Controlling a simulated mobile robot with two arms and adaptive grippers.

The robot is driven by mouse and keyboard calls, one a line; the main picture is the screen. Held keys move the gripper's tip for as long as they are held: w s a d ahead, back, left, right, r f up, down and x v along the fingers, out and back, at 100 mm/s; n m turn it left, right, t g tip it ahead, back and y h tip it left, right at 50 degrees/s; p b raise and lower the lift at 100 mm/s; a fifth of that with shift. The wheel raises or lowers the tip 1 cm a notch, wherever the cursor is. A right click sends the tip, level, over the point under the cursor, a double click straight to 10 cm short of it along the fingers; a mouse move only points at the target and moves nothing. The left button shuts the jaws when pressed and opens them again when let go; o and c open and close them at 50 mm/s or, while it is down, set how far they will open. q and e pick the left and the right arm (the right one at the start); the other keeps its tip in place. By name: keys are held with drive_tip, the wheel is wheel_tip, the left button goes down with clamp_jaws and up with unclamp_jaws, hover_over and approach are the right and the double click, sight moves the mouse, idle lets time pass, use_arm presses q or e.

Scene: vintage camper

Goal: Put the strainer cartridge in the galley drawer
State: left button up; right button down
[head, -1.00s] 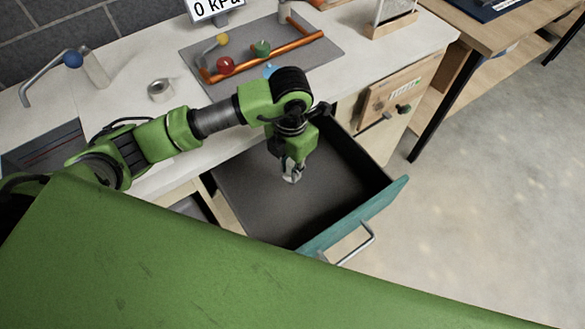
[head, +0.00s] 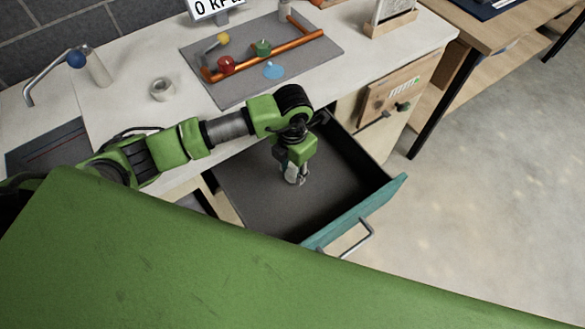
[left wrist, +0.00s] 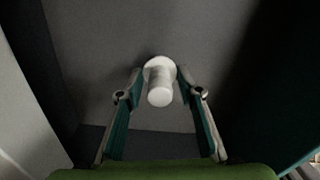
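The strainer cartridge (left wrist: 160,95) is a small white cylinder with a wider round flange. In the left wrist view it sits between the fingertips of my left gripper (left wrist: 160,72), which close in on both sides of the flange. In the head view my left gripper (head: 294,178) points down inside the open galley drawer (head: 245,205), low over its dark floor, and largely hides the cartridge. I cannot tell whether the cartridge touches the drawer floor. My right gripper is not in view.
The drawer has a teal front (head: 357,213) with a metal handle (head: 358,241). On the counter (head: 130,95) above are a mat with an orange pipe (head: 290,47), a tape roll (head: 162,89) and a faucet (head: 80,62). The drawer floor around the gripper looks clear.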

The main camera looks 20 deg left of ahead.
use_arm(q)
drive_tip(key=shift+r, duration=0.1)
drive_tip(key=shift+r, duration=0.2)
wheel_tip(320, 180, up, 12)
drive_tip(key=shift+f+b, duration=0.15)
drive_tip(key=shift+b, duration=0.95)
